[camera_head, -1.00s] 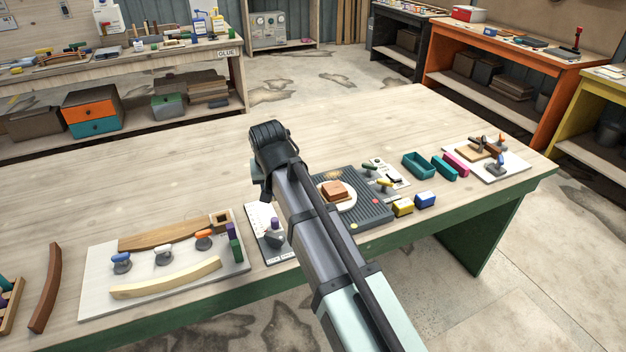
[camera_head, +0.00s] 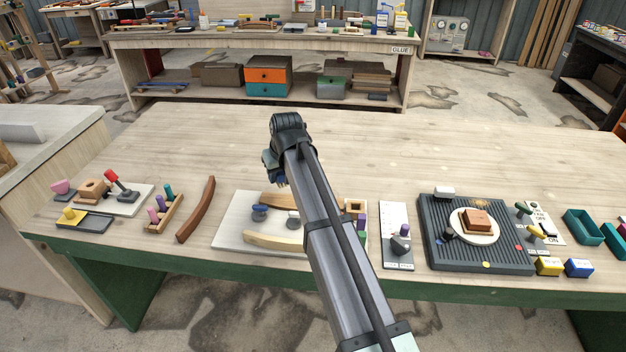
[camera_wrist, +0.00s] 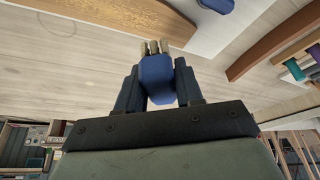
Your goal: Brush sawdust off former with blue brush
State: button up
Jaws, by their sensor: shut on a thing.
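My gripper (camera_wrist: 157,78) is shut on the blue brush (camera_wrist: 157,82) in the wrist view. The brush's pale tan tufts point away from the gripper. In the head view my gripper (camera_head: 273,170) is above the table, near the back edge of a white board (camera_head: 235,222). The former appears to be the brown wooden piece (camera_head: 277,200) at the back of that board, partly hidden by my arm. A tan wooden piece (camera_wrist: 190,30), probably the same former, lies beyond the brush in the wrist view. Contact and sawdust cannot be made out.
A cream curved strip (camera_head: 272,241) and clamps stand on the board. A dark brown curved strip (camera_head: 197,210) and a peg rack (camera_head: 164,214) lie to the left. A grey ribbed mat (camera_head: 436,250) with a plate is at right. The table's back is clear.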

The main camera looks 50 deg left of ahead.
jog(key=shift+a+r+n+g, duration=0.15)
jog(key=shift+a+n+g, duration=0.25)
jog(key=shift+a+n, duration=0.55)
send_over(288, 197)
jog(key=s+a, duration=0.1)
jog(key=s, duration=0.2)
jog(key=shift+w+f, duration=0.2)
jog(key=shift+f, duration=2.75)
jog(key=shift+f, duration=1)
jog(key=shift+w+d, duration=0.1)
jog(key=shift+w+d+r, duration=0.1)
jog(key=shift+w+d, duration=1.05)
jog(key=shift+w+d+f, duration=0.25)
jog(key=shift+w+d, duration=1.1)
jog(key=shift+d, duration=0.1)
jog(key=shift+w+d+f, duration=0.2)
jog(key=shift+w+d, duration=1.15)
jog(key=shift+d, duration=0.1)
jog(key=shift+w+d+r, duration=0.1)
jog(key=shift+w+d, duration=0.9)
jog(key=shift+a, duration=0.1)
